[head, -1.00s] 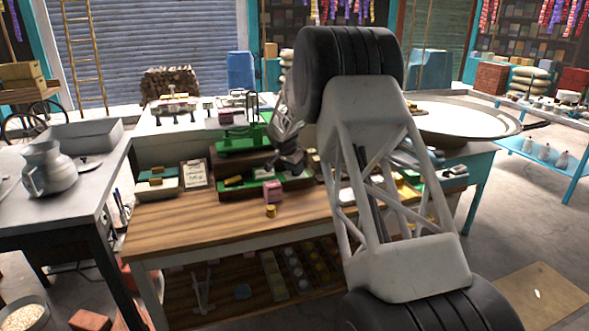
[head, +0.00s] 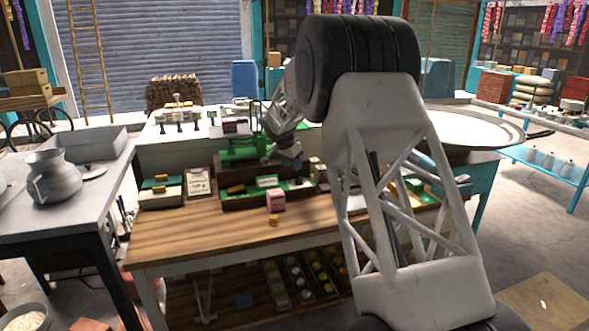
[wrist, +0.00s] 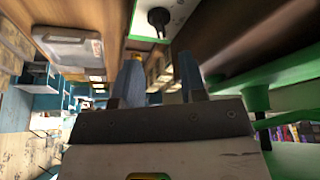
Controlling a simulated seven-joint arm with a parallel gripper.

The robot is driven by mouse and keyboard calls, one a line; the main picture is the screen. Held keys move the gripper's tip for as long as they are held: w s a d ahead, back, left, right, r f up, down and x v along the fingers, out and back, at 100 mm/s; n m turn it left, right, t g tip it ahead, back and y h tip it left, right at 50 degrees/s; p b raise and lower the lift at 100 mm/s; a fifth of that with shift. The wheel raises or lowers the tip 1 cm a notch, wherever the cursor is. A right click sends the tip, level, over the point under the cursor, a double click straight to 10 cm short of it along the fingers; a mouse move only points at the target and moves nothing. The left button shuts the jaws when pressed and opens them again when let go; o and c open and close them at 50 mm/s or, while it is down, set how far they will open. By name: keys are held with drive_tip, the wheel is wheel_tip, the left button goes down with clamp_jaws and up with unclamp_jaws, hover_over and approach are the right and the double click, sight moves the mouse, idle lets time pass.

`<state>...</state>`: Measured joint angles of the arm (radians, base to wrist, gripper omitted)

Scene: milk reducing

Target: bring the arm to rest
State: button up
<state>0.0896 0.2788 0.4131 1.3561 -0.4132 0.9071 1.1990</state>
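My gripper (wrist: 160,72) shows in the wrist view with its two blue-grey fingers apart and nothing visible between them. In the head view my gripper (head: 288,163) hangs above the wooden bench (head: 190,236), in front of the green scale (head: 240,150). It appears above the green-lined tray (head: 236,201) and clear of the pink box (head: 276,200). A small yellow piece (head: 274,220) lies on the bench in front of the pink box. My large arm links cover much of the bench's right side.
A metal jug (head: 55,178) stands on the grey table (head: 95,190) at left. A small sign (head: 199,183) and boxes line the bench's back. A wide round pan (head: 470,128) is at right. The bench's front left is bare.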

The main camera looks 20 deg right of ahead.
drive_tip(key=shift+a+r, duration=0.1)
drive_tip(key=shift+r, duration=0.1)
idle(0.4)
drive_tip(key=s+a+r+n+y, duration=0.1)
drive_tip(key=s+a+r+n, duration=0.2)
drive_tip(key=s, duration=0.8)
drive_tip(key=s+a+r+n, duration=0.15)
drive_tip(key=s+r, duration=0.35)
drive_tip(key=s, duration=0.5)
drive_tip(key=s+a+r+n+y, duration=0.1)
drive_tip(key=s+a+r, duration=0.3)
drive_tip(key=s, duration=0.7)
drive_tip(key=s+a+f+n, duration=0.1)
drive_tip(key=s+f+n, duration=0.1)
drive_tip(key=s, duration=0.9)
drive_tip(key=s+a+f+n+y, duration=0.1)
drive_tip(key=s+a+n, duration=0.1)
drive_tip(key=s, duration=0.9)
drive_tip(key=s+a+f+n+y, duration=0.1)
drive_tip(key=s+a+f+n, duration=0.1)
drive_tip(key=s, duration=0.9)
drive_tip(key=shift+s+f, duration=0.3)
drive_tip(key=shift+s, duration=0.05)
